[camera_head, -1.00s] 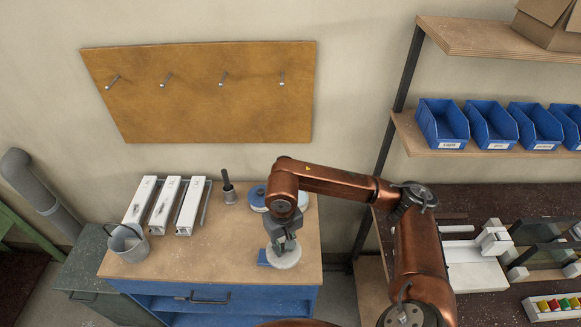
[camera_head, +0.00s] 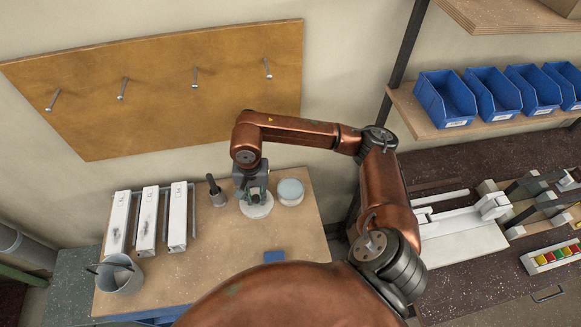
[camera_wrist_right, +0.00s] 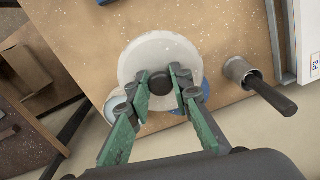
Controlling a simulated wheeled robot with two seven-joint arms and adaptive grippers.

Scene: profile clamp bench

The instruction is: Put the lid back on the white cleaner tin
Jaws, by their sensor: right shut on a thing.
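My right gripper (camera_head: 256,194) is shut on a round white lid (camera_head: 257,208), held flat above the bench's back part. In the right wrist view the gripper (camera_wrist_right: 160,88) has its fingers on the dark knob at the middle of the lid (camera_wrist_right: 150,48). A round blue thing (camera_wrist_right: 205,90) shows partly past the lid's edge and is otherwise hidden under it. Whether the lid touches it, I cannot tell. A pale round tin (camera_head: 290,190) stands just right of the lid in the head view. My left gripper is out of view.
A metal cup with a dark-handled tool (camera_head: 216,192) stands close left of the lid. White profiles (camera_head: 147,220) and a grey bucket (camera_head: 118,274) are further left. A blue block (camera_head: 274,256) lies at the front of the wooden bench (camera_head: 215,262). The bench's middle is clear.

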